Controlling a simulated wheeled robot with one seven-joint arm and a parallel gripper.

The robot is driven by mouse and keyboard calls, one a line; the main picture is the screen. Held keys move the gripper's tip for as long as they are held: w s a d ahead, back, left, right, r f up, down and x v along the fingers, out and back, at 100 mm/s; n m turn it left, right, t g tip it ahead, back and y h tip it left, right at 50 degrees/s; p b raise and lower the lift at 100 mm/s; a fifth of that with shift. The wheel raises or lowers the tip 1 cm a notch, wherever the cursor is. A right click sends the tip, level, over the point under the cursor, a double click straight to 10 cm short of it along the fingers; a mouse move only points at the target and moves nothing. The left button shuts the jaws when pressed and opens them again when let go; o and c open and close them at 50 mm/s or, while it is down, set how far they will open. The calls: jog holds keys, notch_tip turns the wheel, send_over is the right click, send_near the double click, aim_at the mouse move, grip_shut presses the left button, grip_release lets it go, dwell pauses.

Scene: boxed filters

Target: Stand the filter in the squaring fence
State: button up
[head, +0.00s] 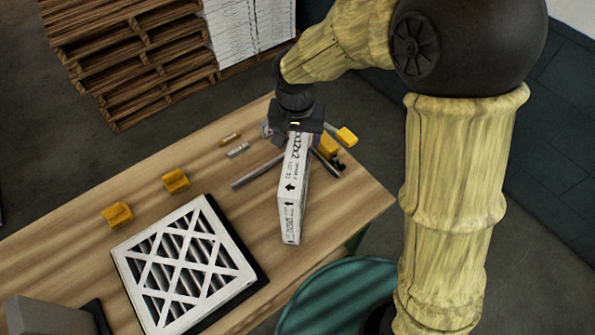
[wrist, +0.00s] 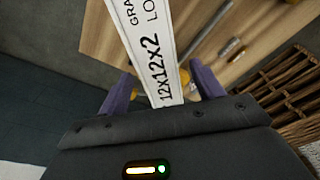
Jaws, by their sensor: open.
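The filter (head: 293,195) is a white boxed filter with black print and arrows, standing on its narrow edge near the right end of the table. In the wrist view its printed edge (wrist: 160,60) reads 12x12x2 and runs up between the fingers. My gripper (head: 298,132) is above the far end of the filter, its fingers (wrist: 160,86) open on either side of it. The squaring fence seems to be the grey bars (head: 257,171) and yellow blocks (head: 329,146) around the filter's far part. The gripper hides their join, so I cannot tell whether the filter touches them.
A second filter with a white lattice face (head: 188,266) lies flat on a black base at the front. Two yellow blocks (head: 117,214) (head: 175,180) and small loose tools (head: 238,150) lie to the left. A green round drum (head: 338,297) stands off the table's front edge.

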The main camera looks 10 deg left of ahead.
aim_at(297, 141)
jog(key=shift+w+f+p, duration=0.15)
jog(key=shift+f+p, duration=0.15)
jog(key=shift+f, duration=1.2)
grip_shut()
notch_tip(297, 141, up, 10)
jog(key=b, duration=0.2)
jog(key=shift+r+b, duration=0.1)
jog(key=shift+b, duration=0.25)
